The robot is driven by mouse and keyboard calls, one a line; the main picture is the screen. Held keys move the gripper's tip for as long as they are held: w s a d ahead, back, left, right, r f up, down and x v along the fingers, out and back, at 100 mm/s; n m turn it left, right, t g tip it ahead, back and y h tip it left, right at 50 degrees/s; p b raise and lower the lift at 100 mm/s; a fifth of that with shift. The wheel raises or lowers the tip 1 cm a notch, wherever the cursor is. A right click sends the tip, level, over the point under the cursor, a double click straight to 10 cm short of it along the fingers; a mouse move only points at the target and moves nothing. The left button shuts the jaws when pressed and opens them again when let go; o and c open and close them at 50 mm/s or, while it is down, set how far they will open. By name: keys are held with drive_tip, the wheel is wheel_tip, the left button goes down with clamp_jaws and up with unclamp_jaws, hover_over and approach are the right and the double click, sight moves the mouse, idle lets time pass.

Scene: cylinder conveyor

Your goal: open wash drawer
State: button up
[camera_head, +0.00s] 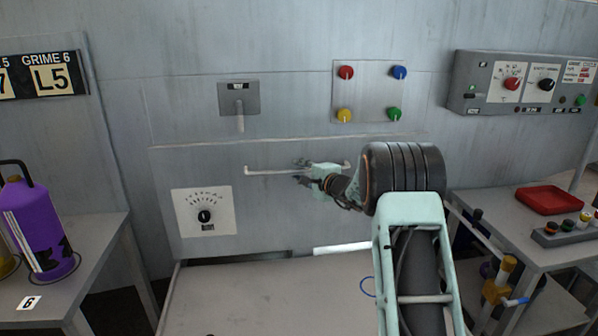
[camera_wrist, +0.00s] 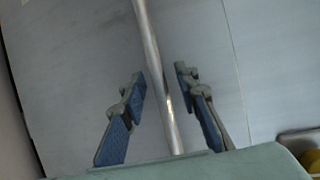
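The wash drawer (camera_head: 300,220) is a grey front panel in the far wall, and it looks shut. A thin pale bar handle (camera_head: 262,171) runs across its upper part. My gripper (camera_head: 300,171) is at the handle, right of its middle. In the wrist view the handle (camera_wrist: 157,70) passes between the two blue-padded fingers of my gripper (camera_wrist: 161,75). The fingers are apart, with a visible gap on both sides of the bar. My gripper and wrist hide part of the handle.
A dial plate (camera_head: 203,212) is on the panel's left. A lever box (camera_head: 239,98) and a plate of coloured knobs (camera_head: 366,92) are above. A purple canister (camera_head: 40,230) stands on the left table. A red tray (camera_head: 549,200) is on the right table.

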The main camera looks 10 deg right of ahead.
drive_tip(key=shift+w, duration=0.1)
drive_tip(key=shift+c, duration=0.6)
clamp_jaws()
